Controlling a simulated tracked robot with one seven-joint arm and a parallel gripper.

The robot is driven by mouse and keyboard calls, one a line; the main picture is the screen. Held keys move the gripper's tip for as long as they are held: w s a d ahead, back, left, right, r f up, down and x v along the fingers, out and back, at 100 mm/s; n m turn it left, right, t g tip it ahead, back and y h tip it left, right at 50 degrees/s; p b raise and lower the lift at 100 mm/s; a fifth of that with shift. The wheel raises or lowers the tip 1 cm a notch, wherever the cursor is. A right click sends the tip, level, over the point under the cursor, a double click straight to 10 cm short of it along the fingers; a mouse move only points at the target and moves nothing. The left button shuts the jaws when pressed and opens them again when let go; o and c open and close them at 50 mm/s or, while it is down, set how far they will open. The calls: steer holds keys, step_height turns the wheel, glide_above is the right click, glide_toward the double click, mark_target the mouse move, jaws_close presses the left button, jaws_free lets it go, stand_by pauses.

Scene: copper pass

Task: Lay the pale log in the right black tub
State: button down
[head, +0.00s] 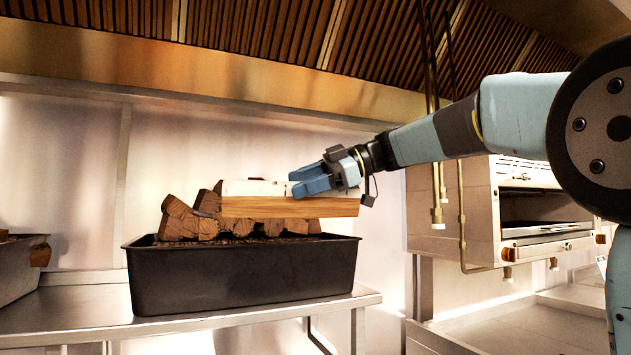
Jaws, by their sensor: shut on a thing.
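The pale log (285,207) has a white upper side and a light yellow-brown cut face. It lies roughly level across the view. My gripper (312,181) is shut on the pale log near its right half. The log is in front of or above the right black tub (245,281); its height above the rim is hard to tell from this view. The tub stands on a metal shelf and holds several brown split logs (192,222). The pale log and my gripper hide part of the tub's contents.
Another dark tub (20,268) with wood shows partly at the left edge. The metal shelf (90,318) has bare room between the tubs. A steel oven (530,205) and brass pipes (437,180) stand to the right. A hood (200,75) hangs overhead.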

steer(key=shift+w+a+f, duration=0.85)
steer(key=shift+w+a, duration=0.6)
steer(key=shift+w, duration=1.1)
steer(key=shift+w+a+f, duration=0.9)
steer(key=shift+w+a, duration=0.55)
steer(key=shift+w, duration=1.05)
steer(key=shift+w+a+f, duration=0.85)
steer(key=shift+w+a, duration=0.6)
steer(key=shift+w, duration=1.1)
steer(key=shift+c, duration=1.2)
jaws_free()
steer(key=shift+d, duration=0.1)
steer(key=v, duration=1.3)
steer(key=shift+d, duration=0.3)
